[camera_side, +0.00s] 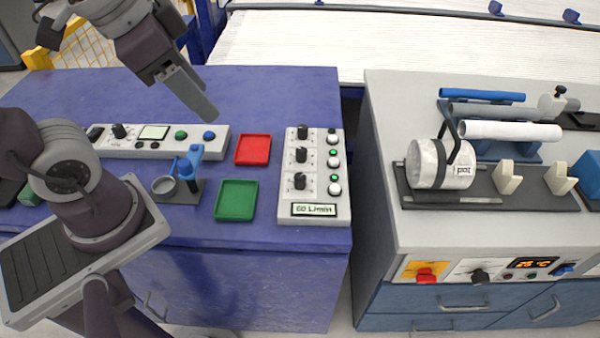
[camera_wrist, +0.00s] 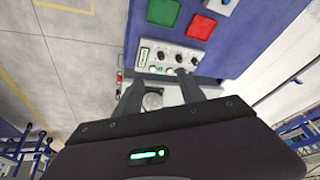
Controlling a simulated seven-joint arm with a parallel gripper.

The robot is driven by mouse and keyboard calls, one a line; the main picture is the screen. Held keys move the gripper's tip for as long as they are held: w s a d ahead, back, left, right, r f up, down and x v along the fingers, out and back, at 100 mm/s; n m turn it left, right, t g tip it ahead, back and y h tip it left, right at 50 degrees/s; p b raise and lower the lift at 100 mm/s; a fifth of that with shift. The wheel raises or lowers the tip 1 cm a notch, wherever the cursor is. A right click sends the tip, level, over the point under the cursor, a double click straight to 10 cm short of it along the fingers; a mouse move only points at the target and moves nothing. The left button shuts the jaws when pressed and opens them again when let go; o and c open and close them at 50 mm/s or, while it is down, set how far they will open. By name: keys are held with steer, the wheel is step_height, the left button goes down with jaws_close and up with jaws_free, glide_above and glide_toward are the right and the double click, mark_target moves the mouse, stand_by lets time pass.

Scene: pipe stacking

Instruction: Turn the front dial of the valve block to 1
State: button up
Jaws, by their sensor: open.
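The valve block (camera_side: 315,205) is a pale panel on the blue bench, with three black dials in a row, round buttons beside them and a "60 L/min" display at its front end. The front dial (camera_side: 300,181) is the one nearest that display; its exact pointer setting is too small to read. In the wrist view the block (camera_wrist: 152,48) lies beyond the fingertips, with the front dial (camera_wrist: 160,56) nearest the display end. My gripper (camera_side: 207,108) is open and empty, in the air up and left of the block. Its two fingers also show in the wrist view (camera_wrist: 159,77).
A red tray (camera_side: 253,150) and a green tray (camera_side: 236,200) lie left of the block. A blue stand with a ring (camera_side: 187,165) and a long control panel (camera_side: 185,141) are farther left. A grey bench (camera_side: 385,130) with pipes (camera_side: 510,131) stands right, across a gap.

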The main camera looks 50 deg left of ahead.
steer(key=w+f+m+g, duration=0.2)
steer(key=w+f+m, duration=0.3)
steer(key=w+m, duration=0.3)
steer(key=m+g, duration=0.3)
steer(key=m, duration=0.5)
glide_above(300, 175)
step_height(300, 175, down, 15)
steer(key=shift+s+f, duration=0.1)
steer(key=shift+f, duration=0.05)
steer(key=shift+m, duration=0.5)
step_height(300, 175, down, 8)
jaws_close()
